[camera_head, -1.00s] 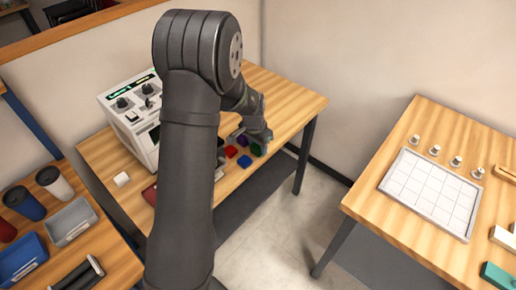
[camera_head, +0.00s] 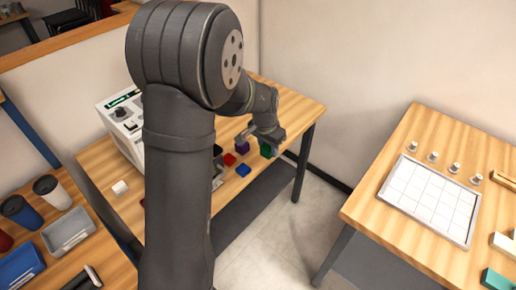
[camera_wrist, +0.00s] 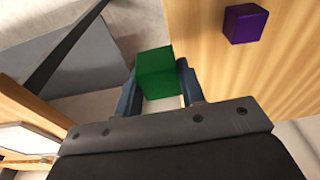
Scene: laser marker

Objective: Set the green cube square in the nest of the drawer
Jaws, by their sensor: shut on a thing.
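My gripper (camera_head: 272,140) is shut on the green cube (camera_head: 265,150) near the right edge of the wooden table. In the wrist view the green cube (camera_wrist: 156,73) sits between the two blue-grey fingers, with my gripper (camera_wrist: 160,82) around its sides and the floor behind it. The cube looks held above the table. In the head view my arm covers much of the white machine (camera_head: 122,118) and the table's middle. The drawer's nest cannot be made out behind the arm.
A blue cube (camera_head: 243,170), a red cube (camera_head: 229,159) and a purple cube (camera_head: 242,146) are on the table left of my gripper. The purple cube also shows in the wrist view (camera_wrist: 246,24). A gridded tray (camera_head: 432,200) is on the right table.

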